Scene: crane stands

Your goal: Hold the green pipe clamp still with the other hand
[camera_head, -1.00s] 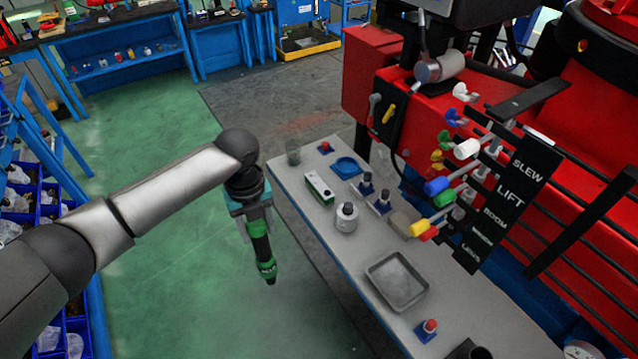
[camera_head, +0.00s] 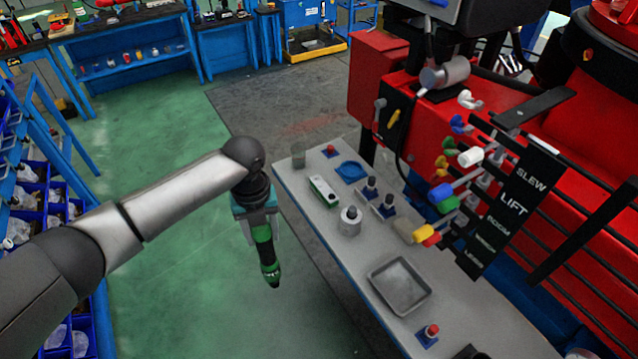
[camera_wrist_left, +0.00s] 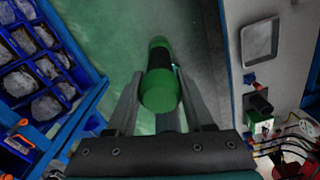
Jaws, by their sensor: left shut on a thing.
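My left gripper (camera_head: 262,228) is shut on a green-and-black cylindrical tool (camera_head: 268,262). The tool hangs down, slightly tilted, in the air left of the grey workbench. In the left wrist view the tool (camera_wrist_left: 160,88) sits between the two fingers, its green end toward the camera and a black band farther along. I cannot tell whether this is the green pipe clamp. No other thing here is clearly a pipe clamp. My right gripper does not show.
The grey workbench (camera_head: 345,255) holds a green-and-white box (camera_head: 323,191), a blue dish (camera_head: 351,171), a jar (camera_head: 350,222) and a metal tray (camera_head: 399,286). A lever panel (camera_head: 512,200) stands at its right. Blue bins (camera_head: 25,215) stand at left. Green floor between is clear.

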